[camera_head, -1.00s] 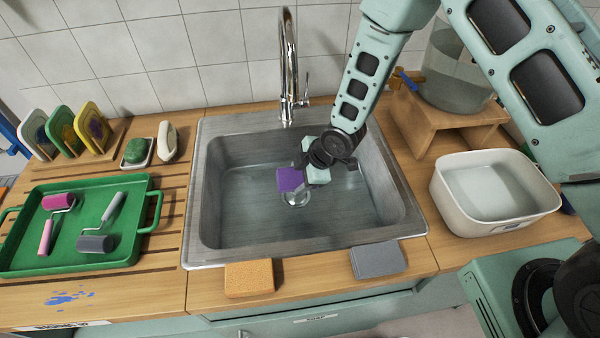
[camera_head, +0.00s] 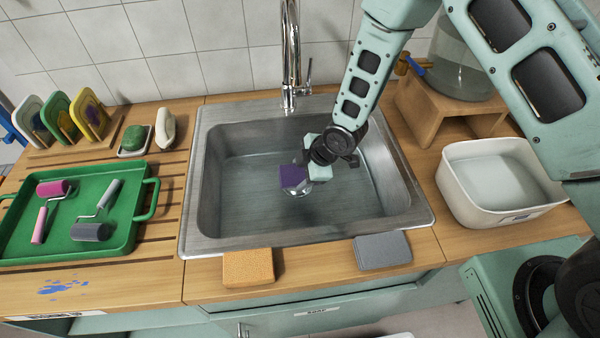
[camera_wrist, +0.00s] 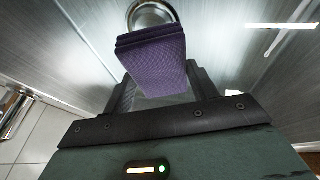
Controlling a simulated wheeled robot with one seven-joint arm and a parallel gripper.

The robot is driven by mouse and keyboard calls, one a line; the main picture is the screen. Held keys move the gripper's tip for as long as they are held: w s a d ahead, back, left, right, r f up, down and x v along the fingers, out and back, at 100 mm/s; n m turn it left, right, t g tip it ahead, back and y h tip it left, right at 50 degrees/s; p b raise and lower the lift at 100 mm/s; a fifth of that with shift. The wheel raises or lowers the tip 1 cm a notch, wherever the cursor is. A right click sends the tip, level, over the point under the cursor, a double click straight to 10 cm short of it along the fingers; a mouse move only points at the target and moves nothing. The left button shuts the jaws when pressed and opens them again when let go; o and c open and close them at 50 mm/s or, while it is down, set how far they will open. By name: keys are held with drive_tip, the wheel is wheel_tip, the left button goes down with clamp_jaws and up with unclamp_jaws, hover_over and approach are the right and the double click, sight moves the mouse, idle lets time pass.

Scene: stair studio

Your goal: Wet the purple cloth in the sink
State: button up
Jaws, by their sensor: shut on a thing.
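The purple cloth (camera_head: 292,176) is a folded block, held low inside the metal sink (camera_head: 238,205), over the round drain. My gripper (camera_head: 308,172) is shut on the cloth. In the wrist view, the cloth (camera_wrist: 155,62) sits between the two fingers of my gripper (camera_wrist: 160,86), with the drain ring partly behind it. The cloth looks dark purple. The sink holds what looks like shallow clear water. The chrome faucet (camera_head: 291,60) stands at the back of the sink; no stream shows from its spout.
An orange sponge (camera_head: 248,267) and a grey sponge (camera_head: 382,250) lie along the sink's front edge. A green tray (camera_head: 120,240) with two rollers is left. A white basin of water (camera_head: 448,190) is right, below a wooden stand (camera_head: 420,118) with a glass jar (camera_head: 462,65).

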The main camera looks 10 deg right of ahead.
drive_tip(key=shift+r, duration=0.15)
drive_tip(key=shift+r+p, duration=3.75)
drive_tip(key=shift+r, duration=1.7)
wheel_tip(320, 180, up, 4)
drive_tip(key=p, duration=0.3)
hover_over(302, 174)
